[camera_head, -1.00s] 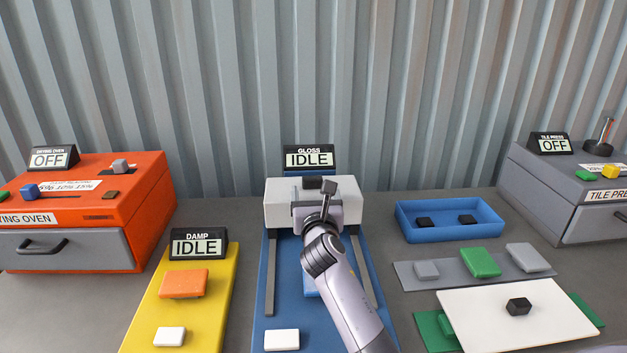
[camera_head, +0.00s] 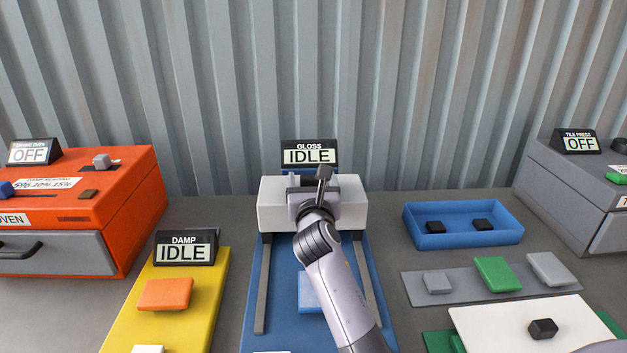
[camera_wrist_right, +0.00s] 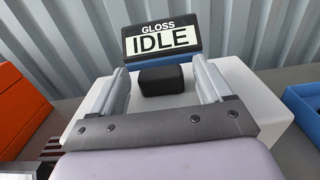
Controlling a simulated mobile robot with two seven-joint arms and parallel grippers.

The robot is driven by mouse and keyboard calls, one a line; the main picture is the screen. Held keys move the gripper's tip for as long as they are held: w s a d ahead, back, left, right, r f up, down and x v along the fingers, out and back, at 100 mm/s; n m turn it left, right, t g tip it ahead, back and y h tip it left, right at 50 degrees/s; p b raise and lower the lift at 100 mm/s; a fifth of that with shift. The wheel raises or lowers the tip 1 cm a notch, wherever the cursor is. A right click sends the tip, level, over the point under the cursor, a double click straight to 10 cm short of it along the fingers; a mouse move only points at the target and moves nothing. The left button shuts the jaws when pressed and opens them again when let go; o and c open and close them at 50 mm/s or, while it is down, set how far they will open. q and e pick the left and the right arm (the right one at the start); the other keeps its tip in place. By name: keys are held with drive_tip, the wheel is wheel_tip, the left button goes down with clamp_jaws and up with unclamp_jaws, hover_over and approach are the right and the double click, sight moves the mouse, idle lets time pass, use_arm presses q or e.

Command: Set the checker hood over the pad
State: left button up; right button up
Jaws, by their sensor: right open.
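The checker hood (camera_head: 355,206) is a white box at the back of the blue GLOSS checker base (camera_head: 282,300), at the rear of two grey rails. A black knob (camera_wrist_right: 162,80) stands on its top in the right wrist view. My right gripper (camera_wrist_right: 163,92) is open, with one finger on each side of the knob; I cannot tell if they touch it. In the head view my right gripper (camera_head: 318,190) covers the middle of the hood. The light blue pad (camera_head: 309,292) lies on the base in front of the hood, partly hidden by my right arm. My left gripper is not in view.
The GLOSS sign (camera_head: 309,156) behind the hood reads IDLE. The yellow DAMP station (camera_head: 205,290) and orange drying oven (camera_head: 130,195) are to the left. A blue tray (camera_head: 463,239), a grey strip (camera_head: 460,285) with blocks and the tile press (camera_head: 570,190) are to the right.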

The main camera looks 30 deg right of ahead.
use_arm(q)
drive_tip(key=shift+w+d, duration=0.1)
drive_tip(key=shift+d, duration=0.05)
use_arm(e)
drive_tip(key=shift+w, duration=0.1)
drive_tip(key=shift+r, duration=0.1)
clamp_jaws()
